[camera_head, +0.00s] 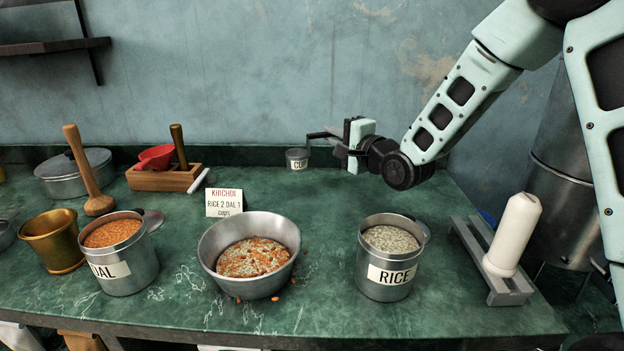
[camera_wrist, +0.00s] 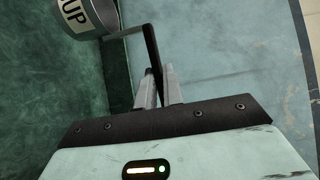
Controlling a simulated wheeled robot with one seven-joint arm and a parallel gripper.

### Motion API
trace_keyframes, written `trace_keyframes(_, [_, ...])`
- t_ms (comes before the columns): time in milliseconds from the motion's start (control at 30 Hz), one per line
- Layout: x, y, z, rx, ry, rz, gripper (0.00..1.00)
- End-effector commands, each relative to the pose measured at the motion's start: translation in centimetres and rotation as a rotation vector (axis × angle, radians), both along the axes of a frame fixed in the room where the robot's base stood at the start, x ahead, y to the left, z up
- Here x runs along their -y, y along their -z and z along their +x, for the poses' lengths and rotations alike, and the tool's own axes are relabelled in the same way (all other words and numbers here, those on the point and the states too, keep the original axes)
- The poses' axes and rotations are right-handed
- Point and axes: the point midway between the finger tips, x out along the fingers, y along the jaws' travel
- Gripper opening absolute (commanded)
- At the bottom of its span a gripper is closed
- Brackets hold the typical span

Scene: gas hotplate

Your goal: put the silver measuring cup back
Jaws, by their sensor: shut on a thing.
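The silver measuring cup (camera_head: 297,159), labelled "CUP", is at the back of the green counter, near the wall. It looks upright; I cannot tell whether its base touches the counter. My gripper (camera_head: 335,140) is to the right of the cup and shut on its handle. In the wrist view the cup (camera_wrist: 86,16) is at the upper left, partly cut off by the frame. Its dark handle (camera_wrist: 150,45) runs down between the fingers of my gripper (camera_wrist: 160,88).
A rice tin (camera_head: 388,270), a steel bowl (camera_head: 222,275) of mixed grains and a dal tin (camera_head: 128,275) stand along the front. A recipe card (camera_head: 224,203) stands behind the bowl. A wooden rack (camera_head: 165,180) is at back left.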

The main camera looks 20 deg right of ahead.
Motion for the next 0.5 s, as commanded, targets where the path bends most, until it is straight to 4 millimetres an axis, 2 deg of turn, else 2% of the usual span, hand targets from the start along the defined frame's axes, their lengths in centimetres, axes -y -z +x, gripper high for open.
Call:
trace_keyframes(33, [-0.1,1.4,0.0,-0.005,-0.001,0.001,0.00])
trace_keyframes(133, [-0.1,3.1,0.0,-0.004,-0.001,0.000,0.00])
trace_keyframes(367, [0.0,4.9,0.0,-0.001,0.000,0.001,0.00])
trace_keyframes(500, [-0.1,6.8,0.0,-0.003,-0.001,0.000,0.00])
